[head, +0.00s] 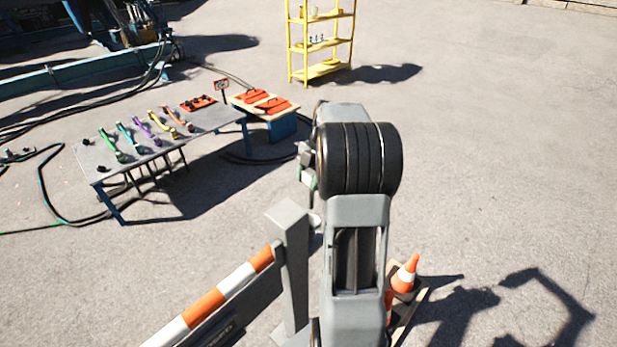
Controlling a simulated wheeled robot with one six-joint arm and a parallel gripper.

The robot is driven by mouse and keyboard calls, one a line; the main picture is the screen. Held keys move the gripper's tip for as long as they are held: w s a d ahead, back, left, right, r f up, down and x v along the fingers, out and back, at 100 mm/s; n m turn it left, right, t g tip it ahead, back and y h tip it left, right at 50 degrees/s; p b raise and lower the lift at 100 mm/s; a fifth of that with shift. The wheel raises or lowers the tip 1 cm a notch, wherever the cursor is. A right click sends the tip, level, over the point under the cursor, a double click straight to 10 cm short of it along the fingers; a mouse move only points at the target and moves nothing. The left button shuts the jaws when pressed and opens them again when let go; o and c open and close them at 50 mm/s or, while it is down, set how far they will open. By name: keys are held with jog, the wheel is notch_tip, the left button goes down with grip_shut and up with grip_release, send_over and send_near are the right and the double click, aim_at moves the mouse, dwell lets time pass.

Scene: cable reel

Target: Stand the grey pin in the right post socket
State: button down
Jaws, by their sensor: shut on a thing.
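My gripper (308,184) shows only in part at the left of my arm's elbow, which hides most of it. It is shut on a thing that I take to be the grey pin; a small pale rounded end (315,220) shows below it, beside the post. The grey right post (291,262) stands upright in front of me, left of my arm, at the right end of the striped barrier board. I cannot make out the socket's opening. The gap between pin and post cannot be judged from this view.
The orange-white barrier board (205,306) runs down left from the post. A traffic cone (406,275) stands right of my arm. A grey table (98,152) with coloured tools, a bench with orange tops (273,106) and a yellow shelf (322,69) stand farther back. Cables lie on the left.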

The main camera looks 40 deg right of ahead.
aim_at(310, 208)
jog(key=shift+f+b, duration=4.2)
jog(key=shift+f, duration=1.7)
jog(key=shift+c, duration=2.4)
grip_release()
jog(key=s+v, duration=0.1)
jog(key=v, duration=1.2)
jog(key=shift+w+d+r+p, duration=0.15)
jog(key=shift+w+r+p, duration=0.25)
jog(key=shift+w, duration=0.1)
